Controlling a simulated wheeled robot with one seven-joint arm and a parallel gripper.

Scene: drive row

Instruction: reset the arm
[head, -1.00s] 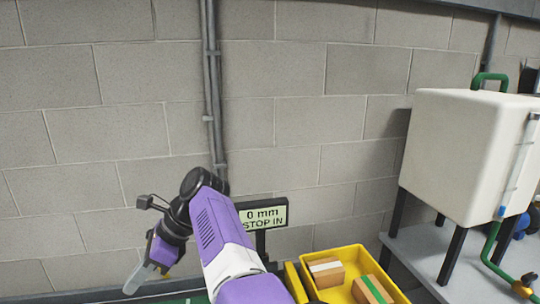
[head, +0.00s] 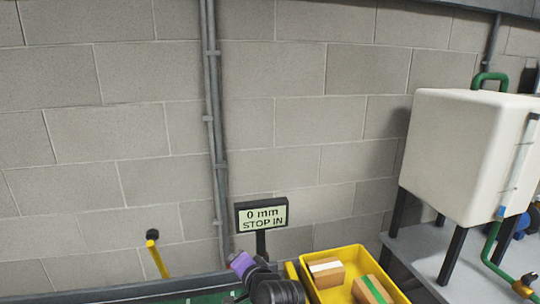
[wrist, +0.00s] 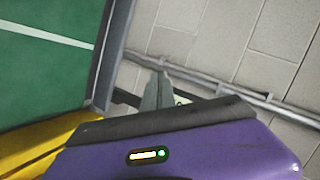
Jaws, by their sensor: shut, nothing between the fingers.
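My gripper (wrist: 158,88) shows in the wrist view as pale grey fingers beyond its purple body. They are shut with nothing between them. In the head view only a folded purple and black part of my arm (head: 268,284) shows at the bottom edge, left of the yellow bin. The fingers cannot be made out there.
A display (head: 262,217) reading "0 mm STOP IN" stands before the block wall. A yellow bin (head: 353,253) holds boxes with white (head: 326,272) and green (head: 372,290) stripes. A white tank (head: 462,150) stands at right. A yellow rod (head: 156,258) is at left.

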